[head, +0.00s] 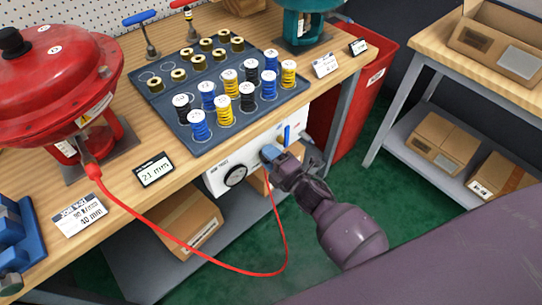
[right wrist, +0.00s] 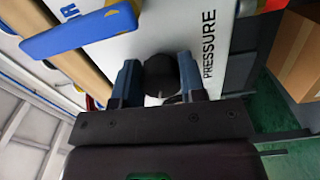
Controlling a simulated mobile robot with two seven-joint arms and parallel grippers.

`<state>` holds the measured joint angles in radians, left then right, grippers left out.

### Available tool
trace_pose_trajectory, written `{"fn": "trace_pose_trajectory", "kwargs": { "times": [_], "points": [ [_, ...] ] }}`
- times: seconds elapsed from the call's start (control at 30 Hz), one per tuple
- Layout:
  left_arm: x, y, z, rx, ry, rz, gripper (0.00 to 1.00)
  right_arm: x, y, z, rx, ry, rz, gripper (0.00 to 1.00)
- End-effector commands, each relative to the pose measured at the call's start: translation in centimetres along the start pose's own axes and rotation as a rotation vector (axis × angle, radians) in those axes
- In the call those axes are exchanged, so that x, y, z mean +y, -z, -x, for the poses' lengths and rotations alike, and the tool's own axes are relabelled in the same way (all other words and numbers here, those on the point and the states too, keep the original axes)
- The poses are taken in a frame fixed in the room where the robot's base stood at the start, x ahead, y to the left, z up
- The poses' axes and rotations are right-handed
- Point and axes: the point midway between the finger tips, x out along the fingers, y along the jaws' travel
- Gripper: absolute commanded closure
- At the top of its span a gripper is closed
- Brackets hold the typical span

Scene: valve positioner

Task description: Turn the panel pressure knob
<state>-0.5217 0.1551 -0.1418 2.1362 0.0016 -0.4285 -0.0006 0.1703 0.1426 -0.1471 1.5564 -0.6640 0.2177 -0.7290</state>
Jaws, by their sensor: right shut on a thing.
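The white control panel (head: 215,182) hangs under the front edge of the workbench, with a round gauge (head: 235,175) on its left part. The black pressure knob (right wrist: 162,75) shows in the right wrist view beside the word PRESSURE on the panel. My right gripper (right wrist: 160,85) is shut on the knob, one blue fingertip on each side of it. In the head view my right gripper (head: 268,156) is at the panel's face, and it hides the knob there. A blue lever (right wrist: 82,31) is close to the fingers in the right wrist view. My left gripper is not in view.
A red hose (head: 185,243) loops from the red actuator (head: 58,85) towards the panel. A tray (head: 190,150) of springs stands on the bench above. A cardboard box (head: 190,222) sits on the lower shelf, and a red bin (head: 350,110) stands to the right.

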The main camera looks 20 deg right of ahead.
Motion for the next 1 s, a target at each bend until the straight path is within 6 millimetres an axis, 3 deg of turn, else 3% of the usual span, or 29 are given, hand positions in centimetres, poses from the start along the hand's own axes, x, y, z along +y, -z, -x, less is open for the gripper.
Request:
{"fn": "trace_pose_trajectory", "kwargs": {
  "times": [0.4,0.9,0.93,1.0],
  "points": [
    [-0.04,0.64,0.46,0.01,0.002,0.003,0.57,0.04,-0.05,-0.02,0.0,-0.002,-0.167,0.86],
    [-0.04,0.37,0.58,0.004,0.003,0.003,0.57,-0.06,-0.05,0.01,0.0,-0.001,-0.185,0.86],
    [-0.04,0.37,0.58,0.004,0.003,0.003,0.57,-0.06,-0.05,0.01,0.0,-0.001,-0.185,0.6],
    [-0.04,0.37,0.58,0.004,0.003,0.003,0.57,-0.06,-0.05,0.01,0.0,-0.001,-0.185,0.5]
  ]
}}
